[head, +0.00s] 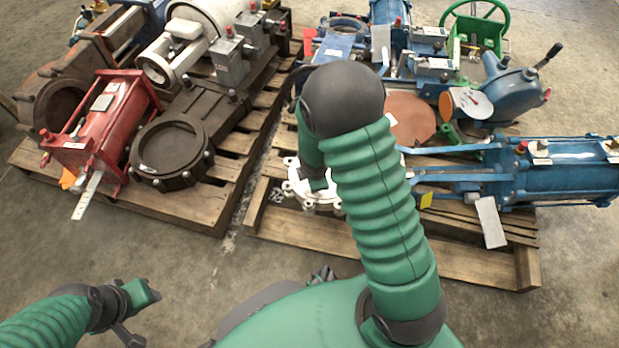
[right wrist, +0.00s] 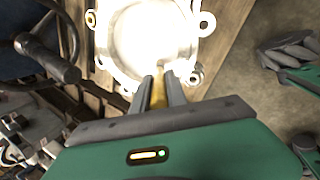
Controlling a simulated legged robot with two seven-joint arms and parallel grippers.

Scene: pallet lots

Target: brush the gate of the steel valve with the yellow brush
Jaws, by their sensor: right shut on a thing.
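The steel valve (head: 308,196) is a pale round flanged body on the right pallet, partly hidden behind my right arm. In the right wrist view the steel valve (right wrist: 150,38) is a bright, overexposed disc with bolt lugs around its rim. My right gripper (right wrist: 160,82) is shut on the yellow brush (right wrist: 158,94), of which a short yellow part shows between the fingers. The fingertips overlap the valve's lower edge in that view; I cannot tell whether the brush touches the gate. My left gripper (head: 130,308) is low at the left, over the floor, away from the valve.
The right pallet (head: 460,258) also bears blue valves (head: 565,170) and a green handwheel (head: 475,22). The left pallet (head: 200,212) bears a red actuator (head: 105,120) and dark brown valves (head: 170,150). Bare concrete floor lies in front, with a narrow gap between the pallets.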

